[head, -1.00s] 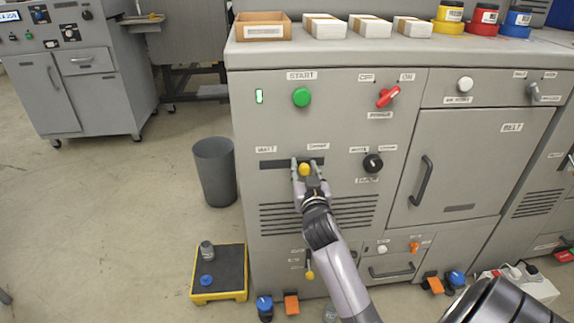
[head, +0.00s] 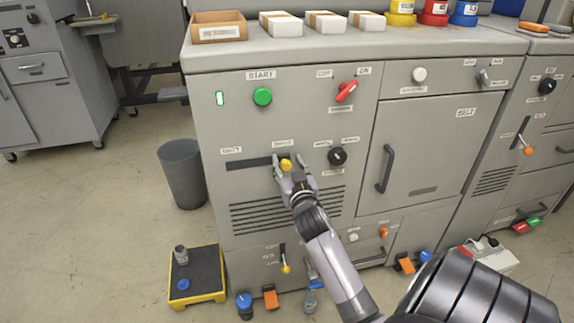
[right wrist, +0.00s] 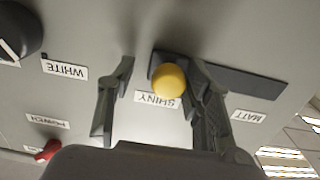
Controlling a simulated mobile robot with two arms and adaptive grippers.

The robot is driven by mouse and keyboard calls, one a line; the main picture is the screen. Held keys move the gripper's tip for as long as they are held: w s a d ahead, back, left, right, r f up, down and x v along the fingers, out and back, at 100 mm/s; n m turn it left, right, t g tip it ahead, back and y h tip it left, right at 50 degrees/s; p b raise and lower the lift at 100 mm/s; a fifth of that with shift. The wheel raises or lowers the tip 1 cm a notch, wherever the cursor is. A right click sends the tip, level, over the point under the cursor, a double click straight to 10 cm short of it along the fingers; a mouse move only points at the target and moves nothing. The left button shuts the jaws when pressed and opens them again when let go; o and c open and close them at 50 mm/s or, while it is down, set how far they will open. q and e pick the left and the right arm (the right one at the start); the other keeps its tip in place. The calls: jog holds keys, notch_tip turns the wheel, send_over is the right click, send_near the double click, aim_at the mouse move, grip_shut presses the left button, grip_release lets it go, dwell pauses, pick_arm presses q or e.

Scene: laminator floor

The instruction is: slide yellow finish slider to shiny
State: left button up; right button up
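The yellow finish slider (head: 286,164) is a round knob in a dark horizontal slot (head: 247,164) on the grey machine front. The knob is at the slot's right end, by the SHINY label (head: 283,143); the MATT label (head: 231,150) is at the left end. In the right wrist view, the knob (right wrist: 168,80) is above the upside-down SHINY label (right wrist: 157,99). My right gripper (head: 291,165) has its fingers apart on either side of the knob. The finger on the MATT side is close against the knob; the other finger is clear of it. My left gripper is not in view.
A black rotary knob (head: 337,156) is just right of the slider. The green start button (head: 262,97) and red power switch (head: 346,92) are above. A second yellow knob (head: 286,269) is lower down. A grey bin (head: 183,175) and yellow-edged platform (head: 197,298) stand left.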

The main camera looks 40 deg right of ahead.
jog(key=shift+s+a, duration=0.15)
jog(key=shift+a, duration=0.05)
jog(key=v, duration=1.1)
jog(key=shift+s, duration=0.3)
